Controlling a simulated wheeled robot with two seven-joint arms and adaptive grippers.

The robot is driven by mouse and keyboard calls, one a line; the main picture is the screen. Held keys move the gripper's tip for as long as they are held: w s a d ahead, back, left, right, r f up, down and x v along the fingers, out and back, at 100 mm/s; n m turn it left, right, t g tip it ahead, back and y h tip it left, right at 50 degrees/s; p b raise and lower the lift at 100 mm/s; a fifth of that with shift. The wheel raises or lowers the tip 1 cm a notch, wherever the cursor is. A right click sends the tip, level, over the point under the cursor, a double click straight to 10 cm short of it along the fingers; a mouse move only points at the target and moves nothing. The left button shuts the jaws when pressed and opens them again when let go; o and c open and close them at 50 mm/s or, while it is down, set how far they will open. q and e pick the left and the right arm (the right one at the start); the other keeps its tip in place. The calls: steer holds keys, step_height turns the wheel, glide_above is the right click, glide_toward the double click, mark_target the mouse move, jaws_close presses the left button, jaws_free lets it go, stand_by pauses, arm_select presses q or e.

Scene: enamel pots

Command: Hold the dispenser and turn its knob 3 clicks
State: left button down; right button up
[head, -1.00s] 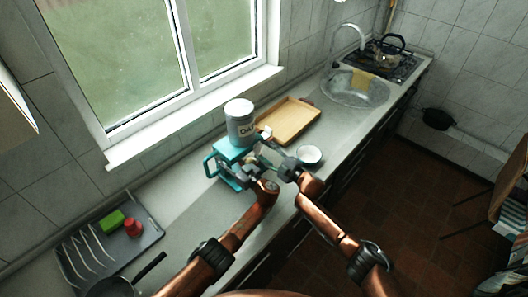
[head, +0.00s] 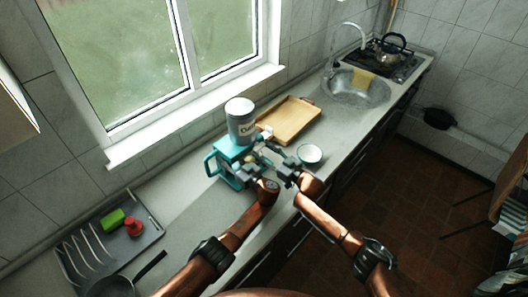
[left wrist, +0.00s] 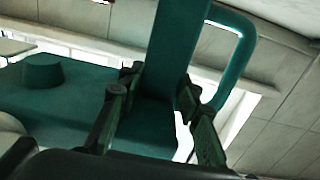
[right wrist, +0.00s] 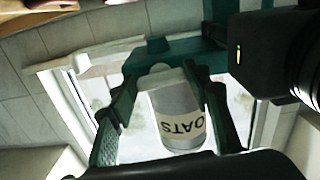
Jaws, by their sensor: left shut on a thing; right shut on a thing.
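The teal dispenser (head: 229,154) stands on the counter, with a grey canister (head: 240,122) with a lettered label upright on top. In the right wrist view the canister (right wrist: 178,115) looks upside down and reads OATS. My left gripper (head: 246,171) is at the dispenser's front; in the left wrist view its fingers (left wrist: 157,88) are shut on a teal post of the dispenser (left wrist: 172,45). My right gripper (head: 276,158) is just right of it, shut on what looks like the pale knob (right wrist: 158,71). The fingers partly hide the knob.
A wooden tray (head: 290,120) lies behind to the right and a small cup (head: 309,154) stands right of the right gripper. A dish rack (head: 84,251), green sponge (head: 113,217), red object (head: 133,226) and pan (head: 118,287) are at the left. The sink (head: 358,88) is further right.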

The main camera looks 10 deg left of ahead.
steer(key=shift+s+f+m, duration=0.1)
steer(key=shift+s+m, duration=0.05)
steer(key=shift+m, duration=3.55)
steer(key=shift+a, duration=0.1)
steer(key=o, duration=1.2)
steer(key=shift+c, duration=0.2)
steer(key=v, duration=1.2)
